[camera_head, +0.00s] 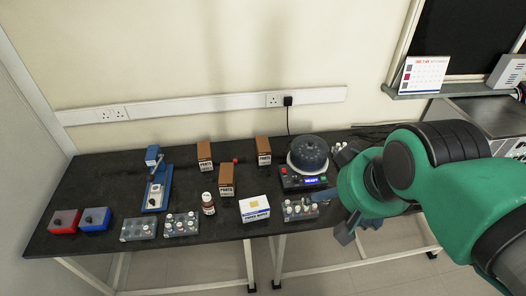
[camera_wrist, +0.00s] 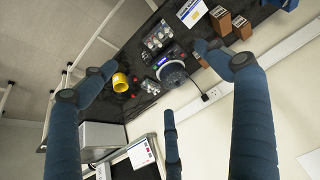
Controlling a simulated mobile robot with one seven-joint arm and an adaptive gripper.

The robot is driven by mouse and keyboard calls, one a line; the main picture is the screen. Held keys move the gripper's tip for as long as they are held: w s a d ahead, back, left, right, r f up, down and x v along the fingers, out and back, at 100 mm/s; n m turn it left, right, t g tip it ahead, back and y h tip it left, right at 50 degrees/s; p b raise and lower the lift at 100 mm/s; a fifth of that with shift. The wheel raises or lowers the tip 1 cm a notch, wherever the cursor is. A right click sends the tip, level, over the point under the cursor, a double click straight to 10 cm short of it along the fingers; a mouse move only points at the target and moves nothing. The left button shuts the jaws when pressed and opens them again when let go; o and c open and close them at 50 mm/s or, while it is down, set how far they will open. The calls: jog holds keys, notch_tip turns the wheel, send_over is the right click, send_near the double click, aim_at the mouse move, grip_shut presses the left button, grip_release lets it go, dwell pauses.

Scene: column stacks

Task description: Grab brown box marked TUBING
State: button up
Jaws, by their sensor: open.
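Three brown boxes stand upright on the black bench in the head view: one at the back left (camera_head: 205,155), one at the back right (camera_head: 263,151) and one nearer the front between them (camera_head: 226,181). Each has a pale label. The print is too small to read surely, so I cannot tell which is marked TUBING. Brown boxes also show at the top right of the wrist view (camera_wrist: 221,21). My gripper (camera_head: 359,228) is off the bench's front right, well to the right of the boxes. Its fingers are spread and empty in the wrist view (camera_wrist: 158,76).
A round dark device (camera_head: 308,156) stands right of the boxes. A brown bottle (camera_head: 208,204), a white box (camera_head: 254,208) and vial racks (camera_head: 181,225) line the front. A blue stand (camera_head: 157,190) is left. A yellow cup (camera_wrist: 120,82) shows in the wrist view.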

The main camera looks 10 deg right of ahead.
jog(key=shift+w, duration=0.15)
jog(key=w+a+f+p, duration=0.1)
jog(key=w, duration=1.5)
jog(key=w+a+f, duration=0.1)
jog(key=w+f, duration=0.1)
jog(key=w, duration=1.3)
jog(key=w+a+f, duration=0.2)
jog(key=w+f, duration=0.9)
jog(key=w+a+f+g+p, duration=0.1)
jog(key=w+a+f, duration=0.1)
jog(key=w+f, duration=0.9)
jog(key=shift+w+a+f+p, duration=0.15)
jog(key=shift+w+p, duration=0.15)
jog(key=shift+w, duration=0.4)
jog(key=shift+f, duration=0.1)
